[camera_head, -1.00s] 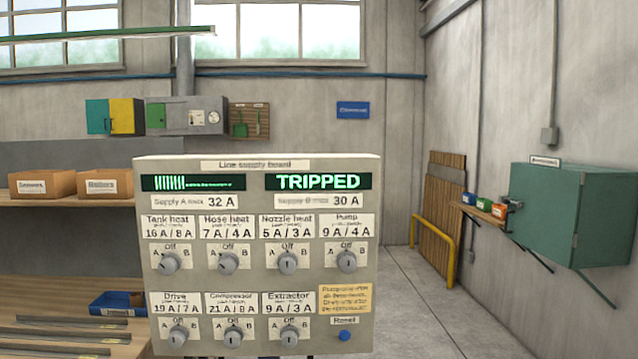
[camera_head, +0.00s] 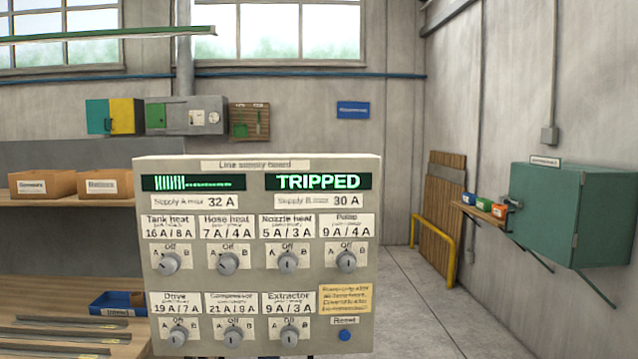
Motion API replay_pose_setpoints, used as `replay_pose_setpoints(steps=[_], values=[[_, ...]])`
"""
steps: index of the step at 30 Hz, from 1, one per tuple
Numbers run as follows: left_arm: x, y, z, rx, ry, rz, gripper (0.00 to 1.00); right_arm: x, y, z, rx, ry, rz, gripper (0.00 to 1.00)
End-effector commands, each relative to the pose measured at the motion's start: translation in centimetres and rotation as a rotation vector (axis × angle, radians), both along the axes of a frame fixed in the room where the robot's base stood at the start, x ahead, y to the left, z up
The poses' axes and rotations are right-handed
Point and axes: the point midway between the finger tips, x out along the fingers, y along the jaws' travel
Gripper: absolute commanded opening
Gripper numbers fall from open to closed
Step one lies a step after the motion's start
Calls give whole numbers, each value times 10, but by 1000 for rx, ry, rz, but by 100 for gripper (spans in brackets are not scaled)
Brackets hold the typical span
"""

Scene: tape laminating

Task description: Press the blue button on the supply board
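The supply board (camera_head: 257,280) is a beige panel upright in the middle of the head view. Its blue button (camera_head: 345,335) is a small round knob at the lower right, under a "Reset" label (camera_head: 345,321). The right display (camera_head: 318,181) reads TRIPPED in green. The left display (camera_head: 193,183) shows a row of green bars. Several grey rotary knobs stand in two rows, such as the Pump knob (camera_head: 346,261) and the Drive knob (camera_head: 178,335). Neither of my grippers shows in this view.
A yellow note (camera_head: 345,299) is on the board above the button. Shelves with cardboard boxes (camera_head: 42,184) and a blue tray (camera_head: 117,303) stand at left. A green cabinet (camera_head: 572,213) and yellow rail (camera_head: 440,250) are at right. The floor (camera_head: 430,310) right of the board is clear.

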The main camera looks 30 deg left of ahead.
Motion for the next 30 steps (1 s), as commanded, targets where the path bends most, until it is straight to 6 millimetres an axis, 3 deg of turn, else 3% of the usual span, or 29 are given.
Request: replay_pose_setpoints(steps=[30], values=[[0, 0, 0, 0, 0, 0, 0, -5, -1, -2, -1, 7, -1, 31]])
